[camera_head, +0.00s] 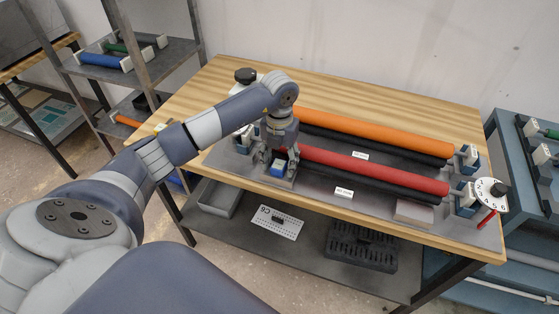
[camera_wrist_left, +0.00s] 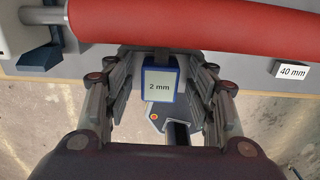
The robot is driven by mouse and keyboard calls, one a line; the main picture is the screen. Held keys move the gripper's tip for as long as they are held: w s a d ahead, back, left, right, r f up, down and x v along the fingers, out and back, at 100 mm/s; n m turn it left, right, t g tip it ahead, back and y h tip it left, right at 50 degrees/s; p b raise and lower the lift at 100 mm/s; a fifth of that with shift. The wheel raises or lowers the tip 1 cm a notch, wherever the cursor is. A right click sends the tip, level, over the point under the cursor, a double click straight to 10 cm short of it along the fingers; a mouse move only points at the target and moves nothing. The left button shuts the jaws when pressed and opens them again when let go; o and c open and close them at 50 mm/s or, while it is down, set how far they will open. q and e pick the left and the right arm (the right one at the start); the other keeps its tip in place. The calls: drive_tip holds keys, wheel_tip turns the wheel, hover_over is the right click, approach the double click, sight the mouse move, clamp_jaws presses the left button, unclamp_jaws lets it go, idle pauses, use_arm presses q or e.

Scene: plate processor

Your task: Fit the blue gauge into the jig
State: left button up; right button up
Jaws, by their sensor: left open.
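The blue gauge (camera_head: 278,169) is a small blue block at the left front of the roller machine. In the left wrist view the gauge (camera_wrist_left: 158,86) has a pale face marked "2 mm". My left gripper (camera_head: 283,157) is over the gauge, pointing down. In the left wrist view its fingers (camera_wrist_left: 161,88) are open, one on each side of the gauge, and look apart from it. The gauge's lower end and any contact are hard to see. I cannot tell for sure which part is the jig. My right gripper is out of view.
A red roller (camera_head: 375,171) and an orange roller (camera_head: 375,131) lie across the wooden table (camera_head: 235,85). A numbered dial (camera_head: 490,191) stands at right. A "40 mm" label (camera_wrist_left: 292,71) sits below the red roller. A shelf below holds a black crate (camera_head: 360,247).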

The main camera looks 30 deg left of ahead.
sight(280, 163)
use_arm(q)
drive_tip(key=shift+r, duration=0.1)
drive_tip(key=shift+r+p, duration=0.25)
drive_tip(key=shift+p, duration=0.05)
wheel_tip(280, 163, up, 12)
drive_tip(key=b, duration=0.2)
idle(0.4)
